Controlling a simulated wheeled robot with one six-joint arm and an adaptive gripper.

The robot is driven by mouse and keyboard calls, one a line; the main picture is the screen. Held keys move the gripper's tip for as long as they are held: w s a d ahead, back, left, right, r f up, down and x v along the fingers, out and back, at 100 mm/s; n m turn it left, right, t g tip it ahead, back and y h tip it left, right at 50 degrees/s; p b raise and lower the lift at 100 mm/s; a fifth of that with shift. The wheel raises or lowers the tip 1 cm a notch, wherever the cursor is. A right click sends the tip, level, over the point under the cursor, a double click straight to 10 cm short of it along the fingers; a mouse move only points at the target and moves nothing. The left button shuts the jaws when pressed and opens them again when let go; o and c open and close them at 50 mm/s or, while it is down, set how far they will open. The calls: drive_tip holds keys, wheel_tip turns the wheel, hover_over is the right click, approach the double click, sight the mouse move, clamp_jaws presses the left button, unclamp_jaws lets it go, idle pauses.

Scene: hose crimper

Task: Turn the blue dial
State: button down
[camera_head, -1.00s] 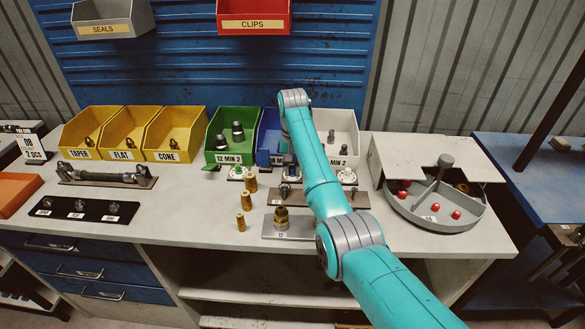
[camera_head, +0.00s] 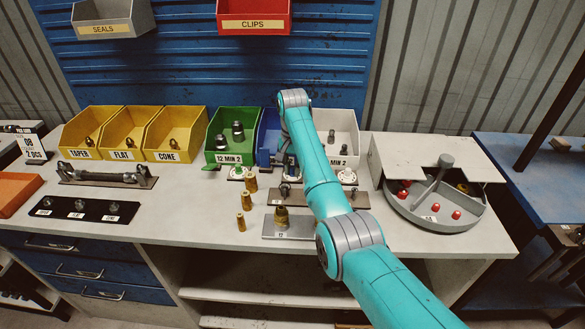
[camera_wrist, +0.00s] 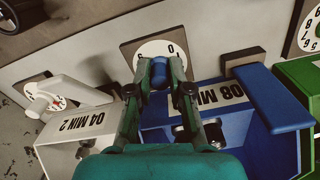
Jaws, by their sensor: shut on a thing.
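In the wrist view, the blue dial (camera_wrist: 159,78) stands on a round white scale (camera_wrist: 152,49) with dark numbers, set on a dark square plate. My gripper (camera_wrist: 160,72) is shut on the blue dial, one finger on each side, so only part of the knob shows. The marks "0" and "1" are visible on the scale near the fingertips. In the head view, my arm hides the dial and the fingertips.
Beside the dial are a blue bin (camera_wrist: 215,120) marked 08, a white bin (camera_wrist: 85,140) marked 04 and a green bin (camera_wrist: 303,75). A white dial (camera_wrist: 55,98) is on the left. Brass fittings (camera_head: 244,200) stand on the bench left of my arm.

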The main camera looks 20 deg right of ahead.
sight(292, 167)
drive_tip(key=c, duration=1.1)
unclamp_jaws()
drive_tip(key=shift+r, duration=3.75)
